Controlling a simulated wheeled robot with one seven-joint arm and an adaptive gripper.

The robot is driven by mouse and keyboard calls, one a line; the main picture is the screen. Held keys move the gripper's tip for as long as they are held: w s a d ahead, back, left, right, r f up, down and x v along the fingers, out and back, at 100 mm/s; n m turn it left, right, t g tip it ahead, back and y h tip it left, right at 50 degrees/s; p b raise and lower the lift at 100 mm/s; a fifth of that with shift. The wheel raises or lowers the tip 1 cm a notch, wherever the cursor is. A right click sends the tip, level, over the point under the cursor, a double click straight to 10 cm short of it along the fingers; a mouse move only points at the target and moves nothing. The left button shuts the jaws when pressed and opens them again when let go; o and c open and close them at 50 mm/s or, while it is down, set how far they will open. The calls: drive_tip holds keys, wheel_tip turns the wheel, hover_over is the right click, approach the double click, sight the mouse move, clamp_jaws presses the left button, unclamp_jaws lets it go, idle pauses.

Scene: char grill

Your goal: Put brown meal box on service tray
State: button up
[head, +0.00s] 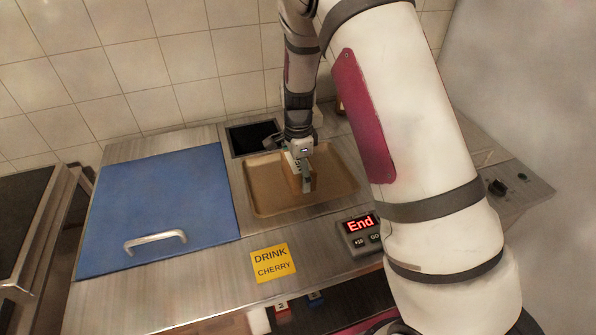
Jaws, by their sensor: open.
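The service tray (265,207) is a shallow brown tray set in the steel counter, right of the blue lid. A small brown shape that looks like the meal box (291,176) stands on the tray, close against my gripper and partly hidden by it. My gripper (305,181) points down over the middle of the tray, with its jaws open beside the box. Whether a finger touches the box cannot be told.
A blue lid (160,205) with a metal handle (155,240) covers the counter's left part. A dark bin (252,138) lies behind the tray. A timer (361,231) reading "End" and a yellow "DRINK CHERRY" note (273,263) are in front.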

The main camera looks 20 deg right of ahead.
drive_tip(key=shift+r, duration=0.15)
wheel_tip(320, 180, up, 12)
drive_tip(key=shift+r+b, duration=0.1)
drive_tip(key=shift+b, duration=0.45)
drive_tip(key=s+r+n+t, duration=0.1)
drive_tip(key=s+r+n, duration=0.3)
drive_tip(key=s+r, duration=0.3)
drive_tip(key=s+r+n+t, duration=0.2)
drive_tip(key=s+r+n, duration=0.2)
drive_tip(key=s+n, duration=0.3)
drive_tip(key=s+r+n+t, duration=0.2)
drive_tip(key=s+r+n, duration=0.3)
drive_tip(key=s, duration=0.8)
drive_tip(key=shift+s+r+n, duration=0.25)
drive_tip(key=shift+s+n, duration=0.1)
drive_tip(key=shift+n, duration=0.65)
